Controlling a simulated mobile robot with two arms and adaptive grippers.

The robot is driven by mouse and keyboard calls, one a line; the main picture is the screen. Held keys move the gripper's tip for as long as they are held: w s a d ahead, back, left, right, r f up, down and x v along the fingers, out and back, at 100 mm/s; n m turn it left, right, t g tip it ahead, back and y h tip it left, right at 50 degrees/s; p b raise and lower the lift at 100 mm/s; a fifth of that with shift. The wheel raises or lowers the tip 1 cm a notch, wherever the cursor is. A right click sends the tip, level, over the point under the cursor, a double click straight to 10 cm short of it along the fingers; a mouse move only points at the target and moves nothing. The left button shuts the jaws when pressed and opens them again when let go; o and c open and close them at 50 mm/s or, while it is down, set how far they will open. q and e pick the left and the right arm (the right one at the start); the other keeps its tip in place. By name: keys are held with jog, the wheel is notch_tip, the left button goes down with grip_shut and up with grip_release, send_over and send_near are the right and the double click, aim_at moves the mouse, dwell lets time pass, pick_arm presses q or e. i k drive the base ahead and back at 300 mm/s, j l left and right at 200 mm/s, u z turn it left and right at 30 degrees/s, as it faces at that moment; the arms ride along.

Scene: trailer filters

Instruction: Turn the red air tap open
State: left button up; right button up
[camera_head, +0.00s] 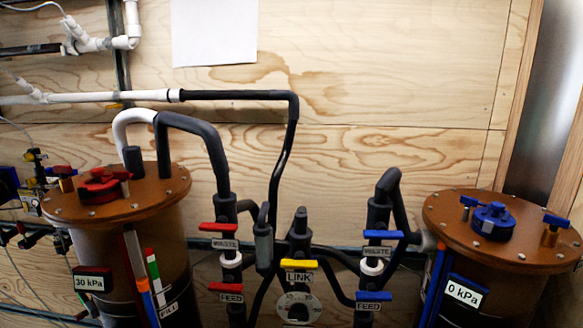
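The left brown filter tank (145,262) reads 30 kPa. On its lid are a red knobbed cap (103,186) and a small brass fitting with a red handle (62,171). Two red lever handles stand to the right of this tank, one above a WASTE label (219,227) and one above a FEED label (226,287). A brass-and-black fitting with a small red part (30,155) is at the left edge. No readable label marks any of these as the air tap. Neither of my grippers is in view.
A second brown tank (500,235) at the right reads 0 kPa and has a blue cap (493,220). Blue WASTE (383,235) and FEED (374,295) handles and a yellow LINK handle (299,264) sit among black pipes. A plywood wall (390,70) is behind.

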aim_at(64, 170)
jog(key=u, duration=1.35)
